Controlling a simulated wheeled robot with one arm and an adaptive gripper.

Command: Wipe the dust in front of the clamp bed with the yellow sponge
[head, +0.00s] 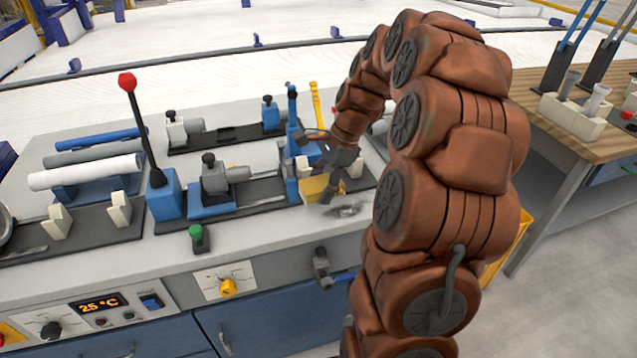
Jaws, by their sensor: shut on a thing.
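The yellow sponge (313,188) is at the front right of the clamp bed (265,192), just over the grey worktop. My gripper (325,184) is shut on the sponge and partly covers it. A dark grey smudge of dust (346,211) lies on the worktop just right of and in front of the sponge. I cannot tell whether the sponge touches the worktop. My brown arm hides the worktop to the right of the dust.
A lever with a red knob (128,83) rises left of the clamp bed. A green button (196,232) sits at the front. Grey, white and blue pipes (88,172) lie in a rack at left. A wooden table (545,125) stands at right.

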